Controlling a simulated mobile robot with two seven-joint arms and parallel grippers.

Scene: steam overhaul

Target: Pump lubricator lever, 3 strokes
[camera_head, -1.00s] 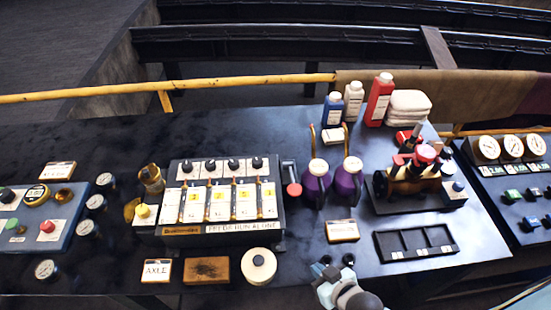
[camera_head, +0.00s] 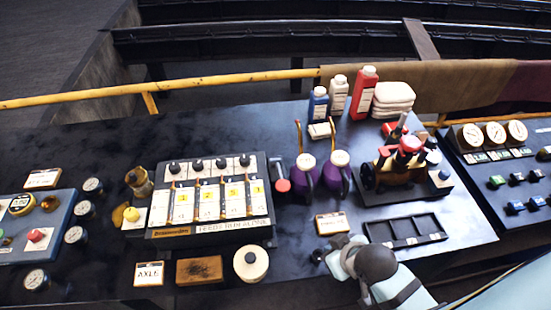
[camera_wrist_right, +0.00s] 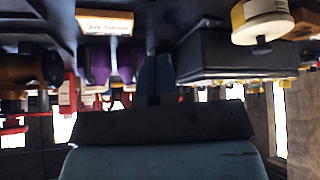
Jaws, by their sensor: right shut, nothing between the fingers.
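The lubricator (camera_head: 213,230) is a dark box with a row of sight feeds and black knobs, standing left of centre on the table. Its lever (camera_head: 283,186), with a red end, is at its right side. My right gripper (camera_head: 320,256) is shut and empty, at the table's front, to the right of the lubricator and nearer than the lever. It is apart from the lever. In the right wrist view, which looks upside down, the shut fingers (camera_wrist_right: 155,76) are beside the dark side of the lubricator (camera_wrist_right: 225,55). My left gripper is not in view.
Two purple oil cans (camera_head: 304,172) stand right of the lever. A small label card (camera_head: 332,223) and an empty dark tray (camera_head: 405,230) lie near my right gripper. A white round pot (camera_head: 250,263) and a brown block (camera_head: 199,270) sit in front of the lubricator.

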